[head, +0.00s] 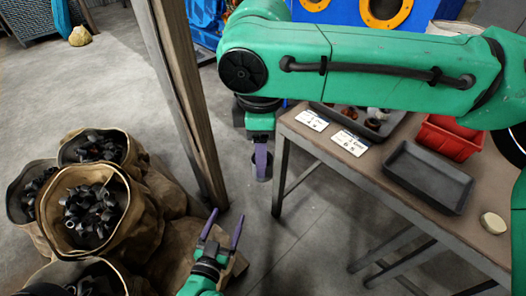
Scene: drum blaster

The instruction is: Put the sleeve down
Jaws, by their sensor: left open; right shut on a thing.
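My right gripper (261,165) hangs from the green arm that crosses the top of the head view. Its purple fingers point down beside the table's left end, above the floor. It is shut on a small dark sleeve (267,172), which is mostly hidden by the fingers and hard to make out. My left gripper (223,228) is lower in the view. Its two purple fingers are spread apart and empty, close to the sacks.
The table (335,172) at right bears an empty dark tray (428,178), a red bin (450,137), a partly hidden tray of small parts (372,124), labels and a pale round piece (494,223). Sacks of black parts (92,210) stand left. A wooden post (180,100) rises between.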

